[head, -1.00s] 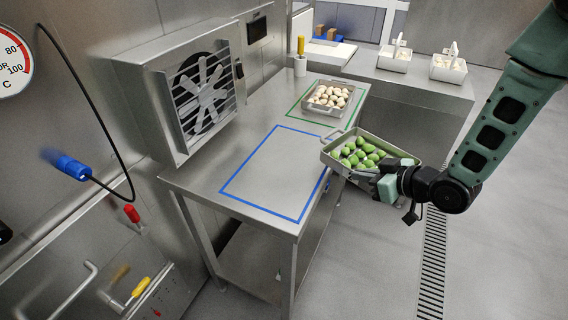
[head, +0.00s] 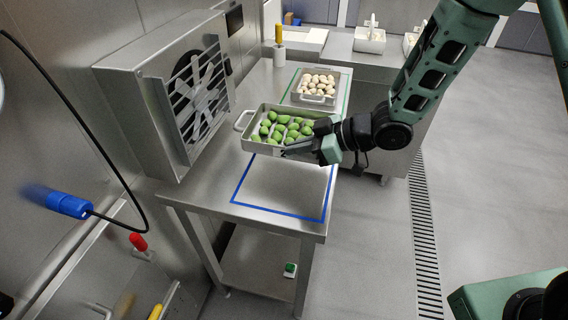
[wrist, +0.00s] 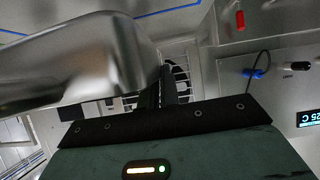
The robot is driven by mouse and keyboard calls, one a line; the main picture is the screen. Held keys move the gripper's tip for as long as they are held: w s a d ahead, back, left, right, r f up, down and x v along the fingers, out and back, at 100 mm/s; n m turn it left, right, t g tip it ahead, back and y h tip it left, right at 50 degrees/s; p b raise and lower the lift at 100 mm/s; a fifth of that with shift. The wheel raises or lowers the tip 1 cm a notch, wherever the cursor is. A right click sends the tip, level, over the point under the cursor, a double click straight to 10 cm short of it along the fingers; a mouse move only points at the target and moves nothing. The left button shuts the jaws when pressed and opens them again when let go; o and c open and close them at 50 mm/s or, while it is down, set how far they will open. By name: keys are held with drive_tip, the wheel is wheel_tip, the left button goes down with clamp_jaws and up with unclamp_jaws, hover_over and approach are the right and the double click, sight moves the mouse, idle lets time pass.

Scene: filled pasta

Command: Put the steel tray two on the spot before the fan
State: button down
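The steel tray two (head: 262,146) holds several green filled pasta pieces and hangs level over the far part of the blue-outlined spot (head: 235,196) on the steel table. My gripper (head: 318,146) is shut on the tray's near right side. In the wrist view the tray's shiny wall (wrist: 75,60) fills the upper left, and the gripper's dark fingers (wrist: 160,92) meet its end. The fan (head: 200,93) stands at the left of the table, facing the blue outline. The tray hides the outline's far part.
Another steel tray with pale pasta (head: 316,99) stands in the green outline (head: 345,100) farther back. A white holder with a yellow-handled tool (head: 279,55) stands behind. A black cable with a blue plug (head: 68,204) hangs at the left. A green button box (head: 290,270) sits on the lower shelf.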

drive_tip(key=shift+f+p, duration=0.5)
drive_tip(key=shift+f, duration=3.8)
drive_tip(key=shift+f, duration=0.2)
drive_tip(key=c, duration=1.6)
unclamp_jaws()
drive_tip(key=shift+c, duration=0.2)
